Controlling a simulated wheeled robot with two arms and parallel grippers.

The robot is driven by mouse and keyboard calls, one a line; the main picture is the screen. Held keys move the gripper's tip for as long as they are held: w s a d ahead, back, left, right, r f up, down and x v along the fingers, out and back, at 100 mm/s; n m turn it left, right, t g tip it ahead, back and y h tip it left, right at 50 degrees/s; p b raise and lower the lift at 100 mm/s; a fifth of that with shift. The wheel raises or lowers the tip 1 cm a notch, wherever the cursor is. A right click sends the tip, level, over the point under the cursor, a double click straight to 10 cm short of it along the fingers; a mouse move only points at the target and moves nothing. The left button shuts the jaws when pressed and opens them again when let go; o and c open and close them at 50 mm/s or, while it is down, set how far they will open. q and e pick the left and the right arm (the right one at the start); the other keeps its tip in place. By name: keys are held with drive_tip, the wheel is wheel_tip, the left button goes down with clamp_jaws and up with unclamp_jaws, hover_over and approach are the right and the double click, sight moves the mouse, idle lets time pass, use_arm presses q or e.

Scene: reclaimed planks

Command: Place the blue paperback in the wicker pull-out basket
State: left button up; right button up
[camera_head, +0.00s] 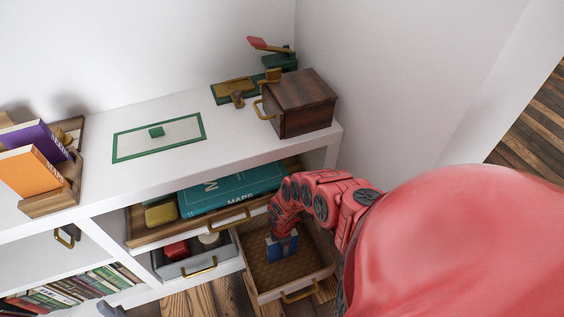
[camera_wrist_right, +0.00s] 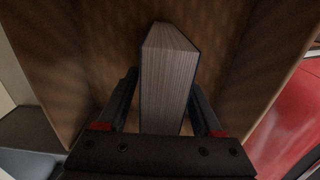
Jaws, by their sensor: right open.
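The blue paperback (camera_head: 278,250) is inside the wicker pull-out basket (camera_head: 262,276), which is pulled out at the lower right of the shelf unit. In the right wrist view, the book (camera_wrist_right: 165,75) stands with its pale page edges towards the camera, against the brown basket inside. My right gripper (camera_head: 284,238) reaches down into the basket. Its open fingers (camera_wrist_right: 163,92) are on either side of the book; whether they touch it is unclear. The book's lower part is hidden. My left gripper is not seen.
A drawer with a teal book (camera_head: 235,190) is partly open above, and a grey drawer (camera_head: 200,265) stands open left of the basket. A wooden box (camera_head: 298,105) sits on the white top. My red arm covers the right side.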

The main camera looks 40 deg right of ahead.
wheel_tip(320, 180, up, 12)
drive_tip(key=p, duration=0.6)
